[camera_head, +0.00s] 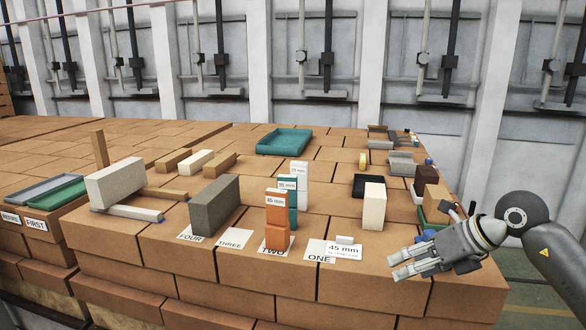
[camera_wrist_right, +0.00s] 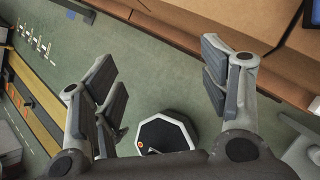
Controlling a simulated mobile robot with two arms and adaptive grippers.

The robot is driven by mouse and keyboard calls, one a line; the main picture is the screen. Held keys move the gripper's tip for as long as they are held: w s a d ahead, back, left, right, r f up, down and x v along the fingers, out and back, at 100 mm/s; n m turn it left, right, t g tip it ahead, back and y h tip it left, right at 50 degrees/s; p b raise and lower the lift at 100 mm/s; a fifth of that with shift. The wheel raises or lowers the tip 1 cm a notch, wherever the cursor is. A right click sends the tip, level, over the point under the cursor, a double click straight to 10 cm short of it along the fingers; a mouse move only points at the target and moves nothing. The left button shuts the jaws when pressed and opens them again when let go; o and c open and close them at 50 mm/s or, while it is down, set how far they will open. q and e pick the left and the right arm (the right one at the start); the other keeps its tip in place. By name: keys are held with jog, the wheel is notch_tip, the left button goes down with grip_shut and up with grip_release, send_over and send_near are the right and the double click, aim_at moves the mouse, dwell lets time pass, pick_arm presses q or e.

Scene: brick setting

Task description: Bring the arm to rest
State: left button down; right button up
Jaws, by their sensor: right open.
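My right gripper (camera_head: 400,264) is open and empty in the head view, at the front right of the brick surface, with its fingers pointing left. My right arm (camera_head: 545,235) comes in from the right edge. In the right wrist view the gripper's two finger pairs (camera_wrist_right: 165,85) stand wide apart. Nothing is between them but the green floor and a dark octagonal thing with a white rim (camera_wrist_right: 167,135) below. My left gripper does not show in the head view.
Left of the right gripper are a cream block (camera_head: 374,206), a "45 mm" card (camera_head: 342,249), an orange block (camera_head: 277,212) and a grey block (camera_head: 214,205). A teal tray (camera_head: 284,141) lies further back. Dark trays and small blocks crowd the right side behind the gripper.

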jog(key=s+a+r+m+t+y, duration=0.1)
jog(key=s+a+r+y, duration=0.1)
jog(key=a+y, duration=0.45)
jog(key=s+a+r+t+y, duration=0.1)
jog(key=s+a+r+y, duration=0.2)
jog(key=a, duration=0.7)
notch_tip(320, 180, up, 3)
jog(key=d+m+t+y, duration=0.1)
jog(key=m+t+y, duration=0.1)
jog(key=m+t, duration=0.6)
jog(key=s+d+f+m+t+h, duration=0.1)
jog(key=d+f+m+h, duration=0.7)
jog(key=m, duration=0.4)
jog(key=s+d+f+m+t+h, duration=0.1)
jog(key=d+f+m+h, duration=0.5)
jog(key=f+m+h, duration=0.45)
jog(key=s+f+m+g, duration=0.6)
jog(key=s+f+g, duration=0.1)
jog(key=s+f, duration=0.45)
jog(key=s+a+f+g+y, duration=0.15)
jog(key=s+f+g, duration=0.6)
jog(key=s, duration=0.75)
notch_tip(320, 180, down, 27)
jog(key=s, duration=0.2)
jog(key=s+d+f+g, duration=0.2)
jog(key=s+f, duration=1.3)
jog(key=s, duration=0.1)
